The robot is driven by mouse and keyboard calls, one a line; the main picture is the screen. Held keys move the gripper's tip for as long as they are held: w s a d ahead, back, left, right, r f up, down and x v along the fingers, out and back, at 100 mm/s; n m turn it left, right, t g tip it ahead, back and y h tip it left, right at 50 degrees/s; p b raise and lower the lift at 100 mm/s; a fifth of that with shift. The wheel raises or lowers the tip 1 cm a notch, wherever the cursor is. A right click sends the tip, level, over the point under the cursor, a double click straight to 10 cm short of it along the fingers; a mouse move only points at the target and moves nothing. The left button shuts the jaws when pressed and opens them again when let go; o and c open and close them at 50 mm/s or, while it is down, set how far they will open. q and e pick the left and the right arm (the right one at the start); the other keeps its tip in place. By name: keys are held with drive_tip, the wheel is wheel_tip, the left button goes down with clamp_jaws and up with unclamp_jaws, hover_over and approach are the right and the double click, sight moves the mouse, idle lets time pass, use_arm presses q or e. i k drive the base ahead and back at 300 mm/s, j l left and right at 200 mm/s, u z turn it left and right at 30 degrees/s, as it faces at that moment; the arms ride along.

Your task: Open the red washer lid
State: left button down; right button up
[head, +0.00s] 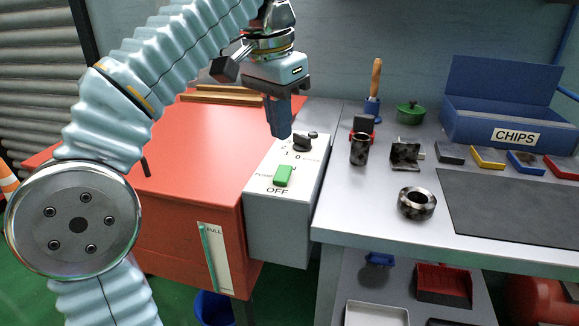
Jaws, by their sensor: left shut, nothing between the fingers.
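The red washer (170,235) stands at the left, and its red lid (205,140) lies flat and shut on top. My left arm crosses in front of it and hides part of the lid and the left side. My left gripper (279,128) is shut and empty, pointing down by the lid's right edge and the grey control box (285,195). I cannot tell whether its fingertips touch anything. The control box has a black knob (301,143) and a green switch (283,175) above the word OFF. My right gripper is not in view.
To the right is a metal bench (350,215) with a black ring (416,203), a dark cylinder (360,149), small coloured trays, a dark mat (520,205) and a blue CHIPS bin (515,105). A blue bucket (213,308) stands below the washer. A wooden strip (235,92) lies behind the lid.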

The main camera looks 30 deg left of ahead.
sight(205, 154)
drive_tip(key=k, duration=1)
